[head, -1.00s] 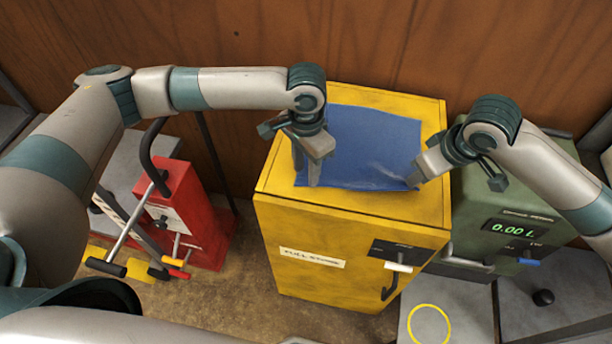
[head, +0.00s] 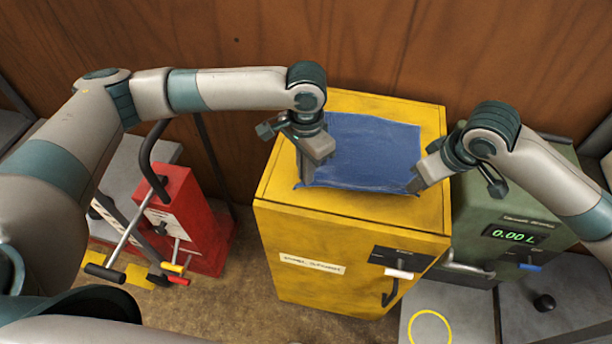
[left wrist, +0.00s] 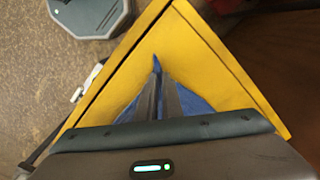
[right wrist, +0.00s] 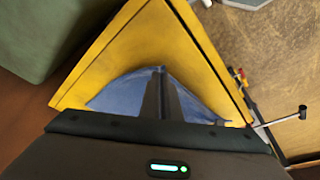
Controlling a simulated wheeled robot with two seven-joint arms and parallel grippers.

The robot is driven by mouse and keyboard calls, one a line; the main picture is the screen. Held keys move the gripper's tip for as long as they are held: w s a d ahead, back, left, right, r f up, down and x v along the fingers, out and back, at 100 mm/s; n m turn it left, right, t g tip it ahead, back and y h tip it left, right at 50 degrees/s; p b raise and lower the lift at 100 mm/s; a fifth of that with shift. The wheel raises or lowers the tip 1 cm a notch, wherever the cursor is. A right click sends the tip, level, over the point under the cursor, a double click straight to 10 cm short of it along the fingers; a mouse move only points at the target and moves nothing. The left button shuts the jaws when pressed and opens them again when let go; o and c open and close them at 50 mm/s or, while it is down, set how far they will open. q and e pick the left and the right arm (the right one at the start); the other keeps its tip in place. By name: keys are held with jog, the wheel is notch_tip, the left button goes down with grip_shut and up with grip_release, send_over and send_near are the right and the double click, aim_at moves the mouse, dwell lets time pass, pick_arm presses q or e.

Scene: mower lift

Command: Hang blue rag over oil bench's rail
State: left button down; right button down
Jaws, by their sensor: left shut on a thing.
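The blue rag (head: 368,150) is spread over the top of the yellow cabinet (head: 375,212). My left gripper (head: 306,178) is shut on its near left corner, and the left wrist view shows blue cloth (left wrist: 192,98) at the fingers. My right gripper (head: 420,184) is at its near right corner; in the right wrist view its fingers are together with the rag (right wrist: 118,90) at their tips. The near edge runs between the two grippers. Whether the cloth is clear of the top is hard to tell. I cannot identify the oil bench's rail with certainty.
A green cabinet (head: 481,210) with a digital display stands right of the yellow one, with a grey bar (head: 468,267) low on its front. A red unit (head: 187,215) with levers stands at the left. A wooden wall (head: 400,50) is behind. Floor (head: 240,300) shows in front.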

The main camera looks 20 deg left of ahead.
pick_arm(q)
jog(key=shift+r, duration=1.75)
pick_arm(e)
jog(key=shift+r, duration=0.1)
